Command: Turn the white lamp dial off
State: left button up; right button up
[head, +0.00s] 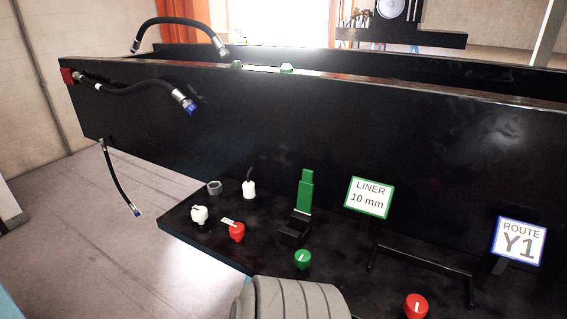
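A white dial (199,214) sits on the black shelf near its left corner. Its pointer direction is too small to read. Behind it to the right stands a white cap-like piece (249,190) with a thin dark cord at its top; I cannot tell whether it is a lamp. Neither of my grippers shows in the head view.
A red dial (237,231) with a small white tag, a green dial (303,259) and another red dial (416,306) share the black shelf (345,270). A grey ring (214,187), a green upright piece (305,192) and sign stands are nearby. Hoses (145,88) hang left.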

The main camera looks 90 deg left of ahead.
aim_at(200, 214)
jog(key=u, duration=0.05)
jog(key=k, duration=0.95)
jog(key=u, duration=0.4)
